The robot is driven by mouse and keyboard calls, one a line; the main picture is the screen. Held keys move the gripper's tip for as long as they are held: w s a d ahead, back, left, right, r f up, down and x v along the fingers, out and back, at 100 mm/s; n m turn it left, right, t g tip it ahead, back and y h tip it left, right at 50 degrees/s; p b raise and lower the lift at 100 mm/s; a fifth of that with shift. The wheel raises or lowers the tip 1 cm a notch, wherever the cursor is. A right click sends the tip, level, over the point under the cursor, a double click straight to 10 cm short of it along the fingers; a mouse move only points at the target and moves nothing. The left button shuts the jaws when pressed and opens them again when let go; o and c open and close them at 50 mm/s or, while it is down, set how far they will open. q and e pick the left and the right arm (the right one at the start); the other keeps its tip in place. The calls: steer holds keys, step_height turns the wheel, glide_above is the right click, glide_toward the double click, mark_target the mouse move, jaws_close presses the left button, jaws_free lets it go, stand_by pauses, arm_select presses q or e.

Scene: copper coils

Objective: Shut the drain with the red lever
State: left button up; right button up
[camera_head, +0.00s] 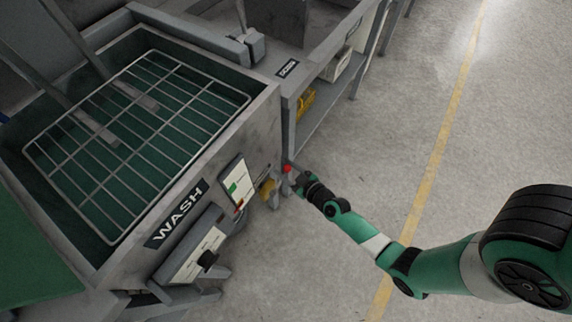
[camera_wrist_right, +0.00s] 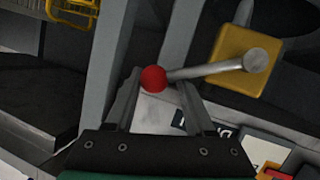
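The red lever is a silver rod with a red ball knob (camera_wrist_right: 154,79), joined at its other end to a yellow valve block (camera_wrist_right: 243,60). In the head view the red knob (camera_head: 287,168) shows low at the corner of the wash tank, beside the yellow valve (camera_head: 267,189). My right gripper (camera_head: 297,178) is at the knob. In the right wrist view my right gripper (camera_wrist_right: 158,82) has its fingers apart, with the knob between or just beyond the tips. A small gap seems to show beside the knob; contact is unclear. My left gripper is out of view.
The wash tank (camera_head: 268,98) holds a wire rack (camera_head: 150,127). A control box (camera_head: 192,255) with a black knob sits on its front. A bench shelf (camera_head: 325,112) with a yellow basket (camera_head: 306,103) stands behind the lever. The floor (camera_head: 370,150) to the right is clear.

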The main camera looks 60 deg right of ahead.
steer(key=o, duration=0.4)
steer(key=shift+s+a, duration=0.1)
steer(key=shift+a, duration=0.2)
steer(key=shift+c, duration=0.2)
steer(key=shift+d+r, duration=0.15)
steer(key=shift+d, duration=0.1)
steer(key=v, duration=1.1)
steer(key=shift+s+b, duration=0.3)
steer(key=shift+b, duration=0.05)
steer(key=shift+a, duration=0.1)
